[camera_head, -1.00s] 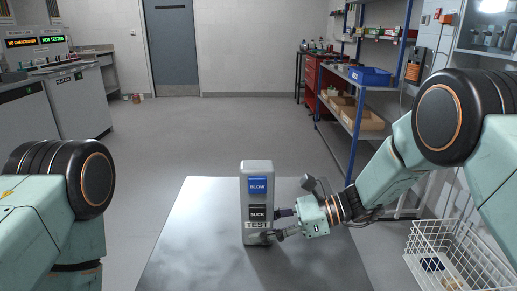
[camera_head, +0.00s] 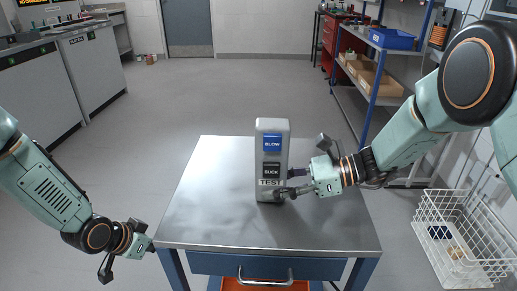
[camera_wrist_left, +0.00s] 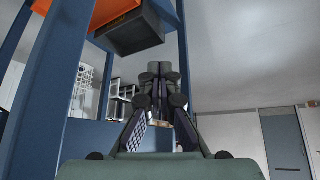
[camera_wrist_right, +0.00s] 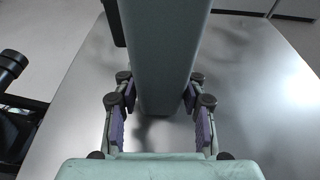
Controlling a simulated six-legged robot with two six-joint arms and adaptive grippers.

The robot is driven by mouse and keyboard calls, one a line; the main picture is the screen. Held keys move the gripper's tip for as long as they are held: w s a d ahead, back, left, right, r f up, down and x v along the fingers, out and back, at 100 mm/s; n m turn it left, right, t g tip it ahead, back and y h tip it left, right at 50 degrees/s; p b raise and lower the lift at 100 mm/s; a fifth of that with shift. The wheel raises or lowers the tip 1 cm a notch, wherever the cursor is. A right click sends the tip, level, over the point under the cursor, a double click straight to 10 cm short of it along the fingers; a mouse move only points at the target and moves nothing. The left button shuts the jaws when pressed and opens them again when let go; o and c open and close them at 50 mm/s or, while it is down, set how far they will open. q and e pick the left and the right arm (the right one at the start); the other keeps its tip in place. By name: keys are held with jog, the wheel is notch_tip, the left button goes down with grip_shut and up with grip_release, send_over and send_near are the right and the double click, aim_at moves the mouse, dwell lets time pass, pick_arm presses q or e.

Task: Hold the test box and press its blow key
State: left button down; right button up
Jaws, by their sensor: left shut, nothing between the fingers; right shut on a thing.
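The grey test box (camera_head: 272,126) stands upright on the steel-topped table (camera_head: 215,190). Its front has a blue BLOW key (camera_head: 272,144), a black SUCK key (camera_head: 271,170) and a TEST label below. My right gripper (camera_head: 284,182) is shut on the lower part of the box from the right side. In the right wrist view the box (camera_wrist_right: 158,60) stands between its two fingers. My left gripper (camera_head: 124,262) is left of the table, below the level of its top, away from the box. In the left wrist view its fingers (camera_wrist_left: 160,75) are together and empty.
A white wire basket (camera_head: 462,235) stands on the floor to the right. A shelf with a blue bin (camera_head: 388,38) is at the back right. Grey cabinets (camera_head: 85,70) line the left. The table top around the box is clear.

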pick_arm(q)
jog(key=w+a+r+m+t+h, duration=0.1)
jog(key=w+r+m+t, duration=0.1)
jog(key=w+r+m, duration=0.3)
jog(key=w+a+r+m+t+h, duration=0.1)
jog(key=w+r+m+t, duration=0.2)
jog(key=r, duration=0.5)
jog(key=m+g+h, duration=0.6)
jog(key=m+h, duration=0.6)
jog(key=m, duration=0.8)
send_near(272, 143)
jog(key=s+a, duration=0.2)
jog(key=s, duration=0.4)
jog(key=shift+a+f, duration=0.1)
jog(key=w+d, duration=0.6)
jog(key=d, duration=0.3)
jog(key=shift+w+d, duration=0.25)
jog(key=shift+w, duration=0.05)
